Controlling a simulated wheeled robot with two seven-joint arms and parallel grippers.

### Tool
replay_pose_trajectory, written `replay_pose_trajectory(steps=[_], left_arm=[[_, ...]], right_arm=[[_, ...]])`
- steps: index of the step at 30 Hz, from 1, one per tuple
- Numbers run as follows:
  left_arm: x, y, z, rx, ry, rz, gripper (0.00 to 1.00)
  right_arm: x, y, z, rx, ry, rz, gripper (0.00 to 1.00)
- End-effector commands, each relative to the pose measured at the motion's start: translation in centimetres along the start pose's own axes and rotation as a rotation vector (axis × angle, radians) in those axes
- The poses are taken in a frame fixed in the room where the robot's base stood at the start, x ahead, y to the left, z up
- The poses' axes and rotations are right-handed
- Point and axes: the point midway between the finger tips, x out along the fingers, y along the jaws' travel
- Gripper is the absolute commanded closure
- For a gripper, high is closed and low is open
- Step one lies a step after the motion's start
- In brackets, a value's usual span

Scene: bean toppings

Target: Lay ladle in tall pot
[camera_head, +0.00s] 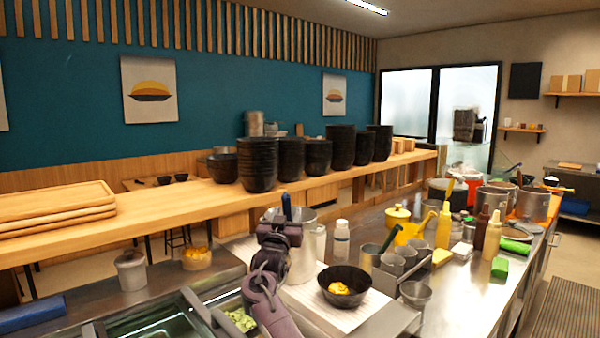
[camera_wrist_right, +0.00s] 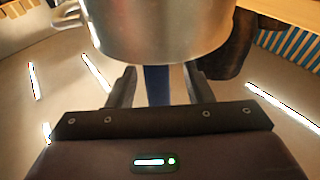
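The tall pot (camera_head: 303,259) is a silver metal pot standing on the counter, partly hidden behind my right gripper. Its metal wall fills the top of the right wrist view (camera_wrist_right: 160,30). The ladle's blue handle (camera_head: 287,206) sticks up above my right gripper (camera_head: 272,240) at the pot. In the right wrist view the blue handle (camera_wrist_right: 157,86) stands at the pot's edge between the two fingers of my right gripper (camera_wrist_right: 158,88), with gaps on both sides. The gripper looks open around it. The ladle's bowl is hidden. My left gripper is not in view.
A black bowl with yellow food (camera_head: 346,288) sits right of the pot on a light mat. A white bottle (camera_head: 341,240), a rack of metal cups (camera_head: 398,262) and a yellow pot (camera_head: 398,216) stand close by. Stacked black bowls (camera_head: 258,165) line the wooden shelf behind.

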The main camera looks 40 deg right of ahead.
Motion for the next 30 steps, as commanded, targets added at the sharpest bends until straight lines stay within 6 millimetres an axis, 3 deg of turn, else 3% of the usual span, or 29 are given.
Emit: replay_pose_trajectory(steps=[8, 21, 30], left_arm=[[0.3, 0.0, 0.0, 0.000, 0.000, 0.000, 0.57], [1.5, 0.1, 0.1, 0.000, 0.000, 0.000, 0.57], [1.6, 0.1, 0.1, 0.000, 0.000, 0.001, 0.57]], right_arm=[[-0.9, 0.0, 0.1, 0.000, 0.001, -0.001, 0.54], [-7.2, -0.1, 0.1, 0.001, 0.001, -0.002, 0.54], [-7.8, 0.0, 0.0, 0.000, 0.000, 0.000, 0.54]])
